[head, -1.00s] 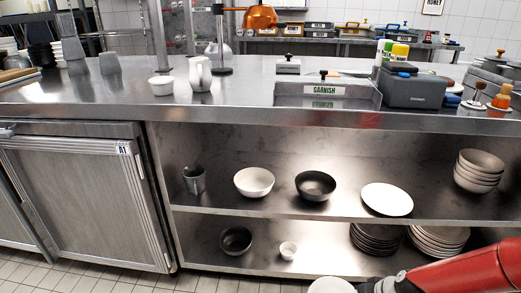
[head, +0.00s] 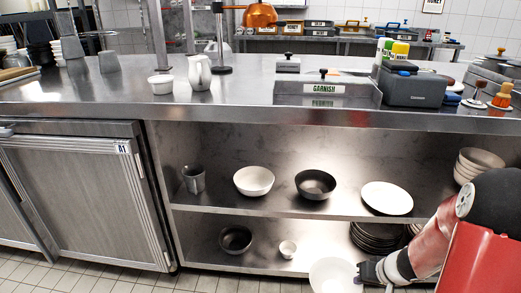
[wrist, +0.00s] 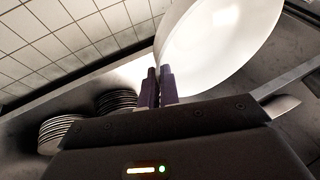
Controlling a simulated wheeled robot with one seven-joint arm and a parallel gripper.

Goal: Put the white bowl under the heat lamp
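A white bowl (head: 333,277) is at the bottom of the head view, tilted, in front of the lower shelf. My gripper (head: 364,271) is at its right edge. In the wrist view the bowl (wrist: 225,40) fills the upper right, and my gripper's fingers (wrist: 160,88) are close together on its rim, so it looks shut on the bowl. The copper heat lamp (head: 260,16) hangs from a post above the counter, at the top of the head view. Another white bowl (head: 253,181) stands on the upper shelf.
The steel counter (head: 120,95) carries a small white bowl (head: 161,84), a white jug (head: 200,73), a garnish bin (head: 325,90) and a grey box (head: 415,90). On the upper shelf are a dark bowl (head: 315,185) and a white plate (head: 387,198). Dark plates (head: 377,238) are stacked below.

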